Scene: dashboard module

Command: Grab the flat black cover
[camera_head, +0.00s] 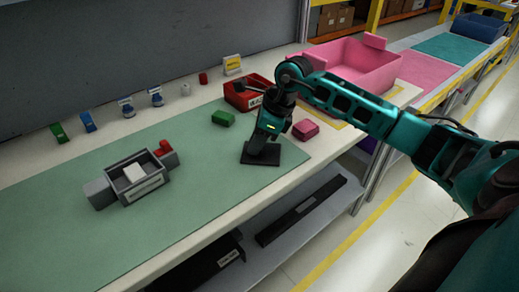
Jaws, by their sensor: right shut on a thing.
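The flat black cover (260,160) is a thin dark plate at the right end of the green mat (150,222). My right gripper (262,149) points down at the cover's middle and is shut on it. I cannot tell whether the cover lies on the mat or is just above it. The fingertips are small and dark and hard to make out. My left gripper is not in view.
Left of the cover stands a grey box-shaped module (136,182) with a white block inside. A green block (223,118), a red bin (240,93) and a pink block (305,130) are close to my right arm. A large pink bin (358,68) stands behind it.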

